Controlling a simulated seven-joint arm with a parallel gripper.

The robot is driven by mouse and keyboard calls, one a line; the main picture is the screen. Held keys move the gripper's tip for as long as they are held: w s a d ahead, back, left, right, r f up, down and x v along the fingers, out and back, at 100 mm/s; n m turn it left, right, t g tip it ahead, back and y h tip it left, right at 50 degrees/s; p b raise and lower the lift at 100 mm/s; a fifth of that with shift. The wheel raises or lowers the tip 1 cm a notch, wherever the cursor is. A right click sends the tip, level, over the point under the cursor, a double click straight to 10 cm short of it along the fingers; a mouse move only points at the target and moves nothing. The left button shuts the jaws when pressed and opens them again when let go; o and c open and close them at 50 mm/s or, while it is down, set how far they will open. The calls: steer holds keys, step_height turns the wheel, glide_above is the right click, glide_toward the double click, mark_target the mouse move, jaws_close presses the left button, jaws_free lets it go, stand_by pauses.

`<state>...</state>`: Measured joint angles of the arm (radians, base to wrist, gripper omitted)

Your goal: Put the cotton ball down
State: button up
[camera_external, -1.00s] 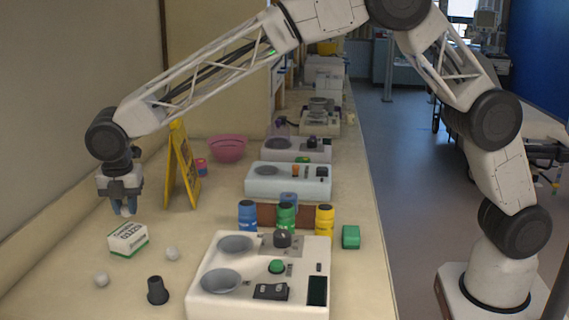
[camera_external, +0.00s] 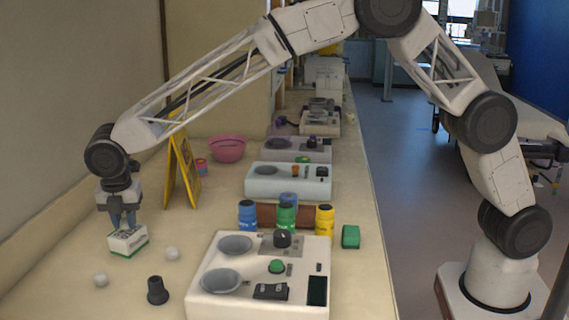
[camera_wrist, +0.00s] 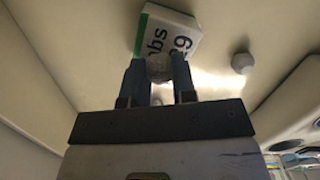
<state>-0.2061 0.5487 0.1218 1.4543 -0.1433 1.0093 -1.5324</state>
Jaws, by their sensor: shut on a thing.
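My gripper (camera_external: 124,222) is at the left of the counter, pointing down, directly above or just behind the white and green box (camera_external: 128,243). In the wrist view my gripper (camera_wrist: 159,72) is shut on a pale cotton ball (camera_wrist: 159,68) between its blue fingers. The box (camera_wrist: 168,36) shows just beyond the fingertips there; I cannot tell whether the held ball touches it. In the external view the held ball is hidden. Two other white balls lie on the counter, one right of the box (camera_external: 172,253) and one at its lower left (camera_external: 101,280).
A dark cup-like piece (camera_external: 157,290) stands in front. A white device with two round dishes (camera_external: 200,300) is to the right. A yellow folding sign (camera_external: 182,172) stands behind, beside a pink bowl (camera_external: 228,148). Bottles (camera_external: 286,218) stand mid-counter. Counter left of the box is clear.

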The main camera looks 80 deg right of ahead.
steer(key=shift+f, duration=0.15)
steer(key=o, duration=0.9)
steer(key=r, duration=0.4)
steer(key=a+r, duration=0.1)
steer(key=r, duration=0.7)
steer(key=shift+s+a+r, duration=0.1)
steer(key=shift+s+a, duration=0.1)
steer(key=shift+s, duration=0.05)
